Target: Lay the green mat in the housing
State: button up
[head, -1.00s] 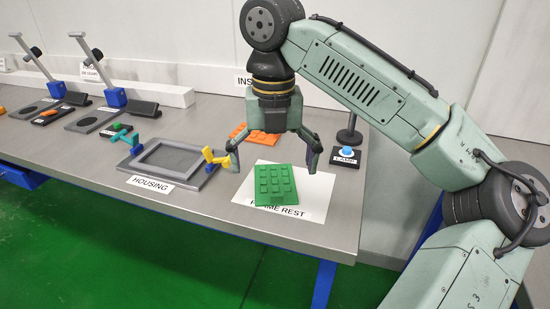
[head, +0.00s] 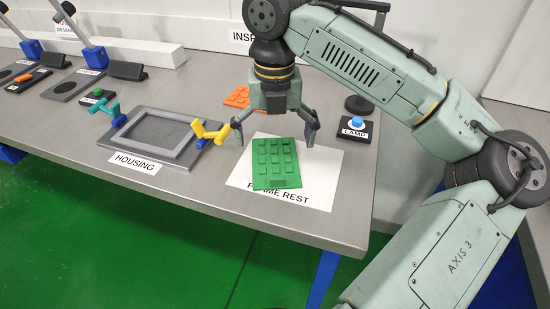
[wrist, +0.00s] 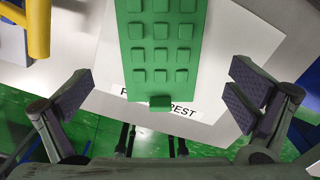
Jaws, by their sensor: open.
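The green mat (head: 277,163), a flat sheet with rows of raised square blocks, lies on the white frame rest sheet (head: 318,180). My gripper (head: 274,138) is open and empty above the mat. In the wrist view the mat (wrist: 160,55) runs between the two spread fingers of my gripper (wrist: 160,103), apart from both. The housing (head: 155,136) is a grey rectangular frame to the left of the rest sheet, with a dark, empty-looking recess. A yellow lever (head: 208,130) stands at its right side and a teal lever (head: 108,106) at its left.
An orange studded mat (head: 238,97) lies behind my gripper. A lamp button with a blue top (head: 356,122) stands at right. Clamp-like stations with blue blocks (head: 95,57) stand at the back left. The bench's front edge runs close below the rest sheet.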

aim_at(275, 159)
jog(key=shift+w+f, duration=0.1)
jog(key=shift+f, duration=1.85)
jog(key=shift+c, duration=0.5)
jog(key=c, duration=1.8)
